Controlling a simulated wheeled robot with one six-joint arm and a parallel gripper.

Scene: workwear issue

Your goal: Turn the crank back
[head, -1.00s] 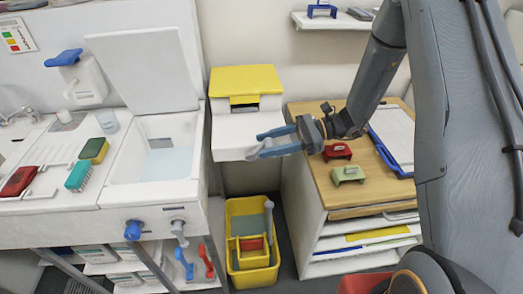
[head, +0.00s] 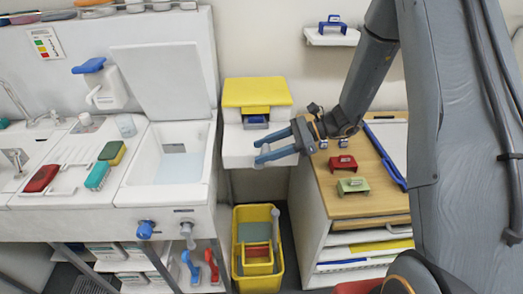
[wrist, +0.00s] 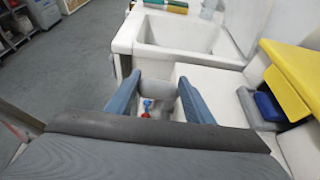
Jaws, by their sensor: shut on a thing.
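A white dispenser-like unit (head: 240,146) with a yellow lid (head: 257,92) stands against the wall, and a blue thing (head: 256,121) shows in its slot. It also shows at the right of the wrist view, with the yellow lid (wrist: 289,80) and blue thing (wrist: 268,106). My gripper (head: 268,149) is at the front of this unit, its blue fingers pointing left. In the wrist view a light grey rounded piece (wrist: 158,88) sits between the fingers, apparently the crank's grip. The gripper is shut on it. The rest of the crank is hidden.
A white sink unit (head: 165,199) with a raised lid stands left, with a blue knob (head: 145,229) and a grey lever (head: 188,234) on its front. A yellow bucket (head: 239,281) stands below. A wooden-topped cabinet (head: 338,205) with red and green pieces is at right.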

